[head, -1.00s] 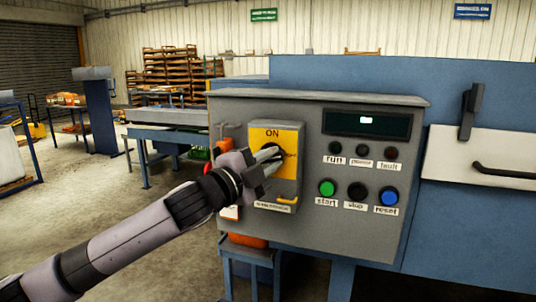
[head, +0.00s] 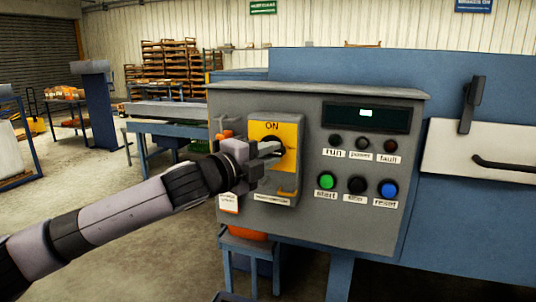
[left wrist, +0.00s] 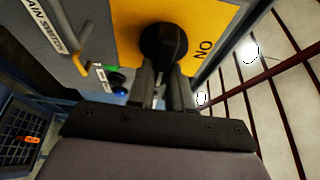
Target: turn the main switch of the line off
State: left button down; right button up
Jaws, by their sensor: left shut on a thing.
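The main switch is a black rotary knob (left wrist: 163,42) on a yellow plate (head: 288,135) marked ON, on the left part of the grey control panel (head: 310,235). My left gripper (head: 278,150) reaches in from the left and is shut on the knob. In the left wrist view both fingers (left wrist: 163,85) lie on either side of the knob's grip. In the head view the fingers and wrist hide most of the knob. A small yellow hook-shaped part (head: 287,193) sits below the plate. My right gripper is not in view.
Right of the switch are a dark display (head: 366,117) with a lit spot, small lamps, and green (head: 326,181), black (head: 357,185) and blue (head: 389,188) buttons. A blue machine body (head: 480,230) extends right. Open floor lies to the left.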

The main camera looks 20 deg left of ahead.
pick_arm(q)
jog(key=c, duration=1)
grip_release()
jog(key=shift+c, duration=0.2)
jog(key=b+v, duration=0.1)
jog(key=v, duration=0.6)
jog(key=shift+b, duration=0.3)
jog(key=shift+f, duration=0.1)
